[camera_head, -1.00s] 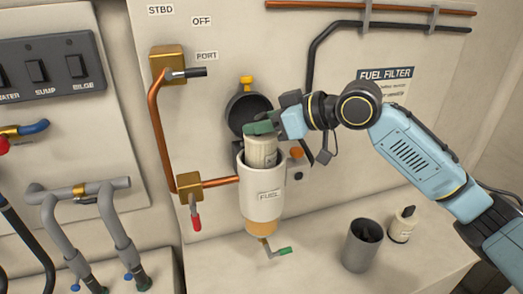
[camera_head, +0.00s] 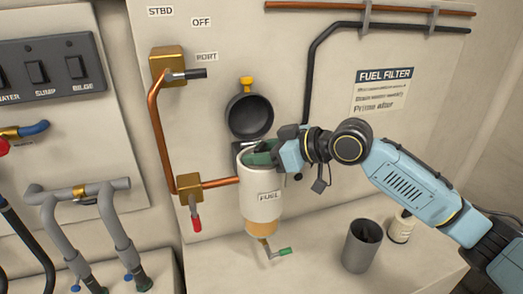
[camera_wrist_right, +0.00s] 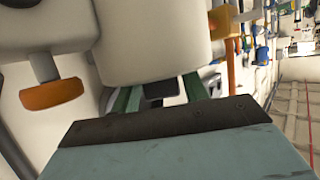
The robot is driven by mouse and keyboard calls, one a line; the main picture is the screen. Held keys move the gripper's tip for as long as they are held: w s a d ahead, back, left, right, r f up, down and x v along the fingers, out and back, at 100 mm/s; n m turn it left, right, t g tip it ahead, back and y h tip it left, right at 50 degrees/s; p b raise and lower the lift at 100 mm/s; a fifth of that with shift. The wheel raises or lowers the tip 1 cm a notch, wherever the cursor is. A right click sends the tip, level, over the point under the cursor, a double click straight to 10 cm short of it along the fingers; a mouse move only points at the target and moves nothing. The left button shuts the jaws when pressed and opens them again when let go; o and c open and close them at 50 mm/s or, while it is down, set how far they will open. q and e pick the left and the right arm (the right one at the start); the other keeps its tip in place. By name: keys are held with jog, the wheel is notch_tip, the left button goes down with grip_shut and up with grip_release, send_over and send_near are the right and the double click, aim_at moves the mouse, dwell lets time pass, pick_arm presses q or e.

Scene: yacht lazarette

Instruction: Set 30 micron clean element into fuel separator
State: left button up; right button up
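In the right wrist view, the green fingers (camera_wrist_right: 160,95) stand either side of a small dark block, seemingly the element's handle. My left gripper is not in view.
A grey open cup (camera_head: 360,248) with something dark inside stands on the ledge. A cream cylinder (camera_head: 401,229) behind it is partly covered by my right arm. A brass valve with a red handle (camera_head: 195,218) is left of the separator. The front ledge is mostly clear.

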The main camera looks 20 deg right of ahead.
jog(key=shift+r, duration=0.25)
jog(key=b+v, duration=0.2)
jog(key=v, duration=1)
jog(key=shift+f, duration=0.1)
jog(key=shift+c, duration=0.4)
dwell(0.5)
